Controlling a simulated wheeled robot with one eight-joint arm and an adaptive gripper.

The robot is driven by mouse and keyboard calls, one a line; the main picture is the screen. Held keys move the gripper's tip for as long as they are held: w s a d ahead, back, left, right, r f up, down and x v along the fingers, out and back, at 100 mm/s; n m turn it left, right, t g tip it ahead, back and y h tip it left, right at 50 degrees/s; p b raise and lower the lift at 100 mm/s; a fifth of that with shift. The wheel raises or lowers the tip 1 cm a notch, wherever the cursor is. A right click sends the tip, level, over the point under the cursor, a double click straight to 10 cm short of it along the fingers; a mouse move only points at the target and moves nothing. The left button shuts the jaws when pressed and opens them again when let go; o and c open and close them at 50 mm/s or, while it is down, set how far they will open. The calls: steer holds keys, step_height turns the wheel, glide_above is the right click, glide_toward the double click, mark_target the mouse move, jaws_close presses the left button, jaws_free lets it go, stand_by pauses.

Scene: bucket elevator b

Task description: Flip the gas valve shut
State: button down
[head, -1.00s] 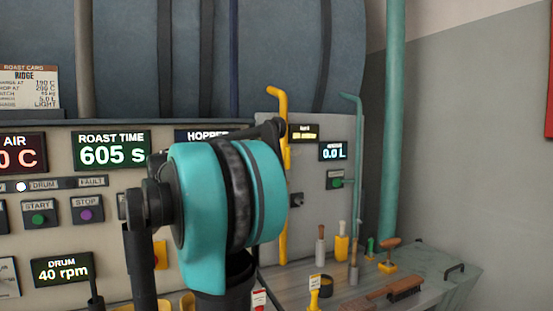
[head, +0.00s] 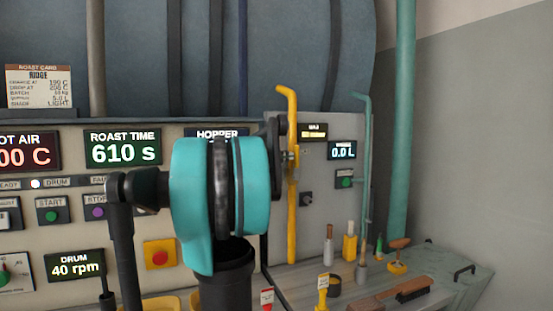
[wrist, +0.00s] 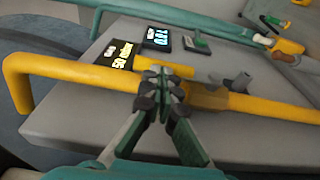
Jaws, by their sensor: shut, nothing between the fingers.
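The yellow gas pipe (head: 292,215) runs upright up the right panel, with a bent top. In the wrist view the pipe (wrist: 75,72) crosses the picture, with a thicker valve body (wrist: 208,97) just right of my fingertips. A short yellow bar (wrist: 178,69), perhaps the valve's lever, shows just beyond the fingertips; its exact set is partly hidden. My gripper (wrist: 165,92) is shut and empty, its tips in front of the pipe beside the valve body. I cannot tell if they touch. In the head view my arm hides most of the gripper.
A teal pipe (head: 363,150) stands right of the yellow one. A small yellow-text display (head: 313,132), a 0.0 L display (head: 342,150) and a dark knob (head: 306,199) are close by. Below, a bench holds brushes (head: 400,290) and several tools. A grey wall bounds the right.

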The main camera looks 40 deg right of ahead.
mark_target(297, 152)
steer(key=shift+s+d, duration=0.1)
steer(key=shift+d, duration=0.2)
steer(key=shift+s+d+r+y, duration=0.1)
steer(key=shift+d+r+y, duration=0.1)
steer(key=shift+d+y, duration=0.3)
steer(key=shift+s+d+r+m+y, duration=0.15)
steer(key=shift+d+y, duration=0.15)
steer(key=shift+y, duration=0.15)
steer(key=shift+s+d+r+m+y, duration=0.15)
steer(key=shift+d+y, duration=0.15)
steer(key=shift+y, duration=0.15)
steer(key=shift+s+d+y, duration=0.2)
steer(key=shift+d+y, duration=0.5)
steer(key=shift+y, duration=0.2)
steer(key=s+d+f+t+y, duration=0.1)
steer(key=d+f+y, duration=0.1)
steer(key=d+y, duration=0.2)
steer(key=s+d+f+m+t+y, duration=0.1)
steer(key=d+f+t+y, duration=0.1)
steer(key=y, duration=0.5)
steer(key=shift+s+d+f+m+t+y, duration=0.35)
steer(key=shift+d+f, duration=0.4)
steer(key=shift+d, duration=0.35)
steer(key=shift+w, duration=0.1)
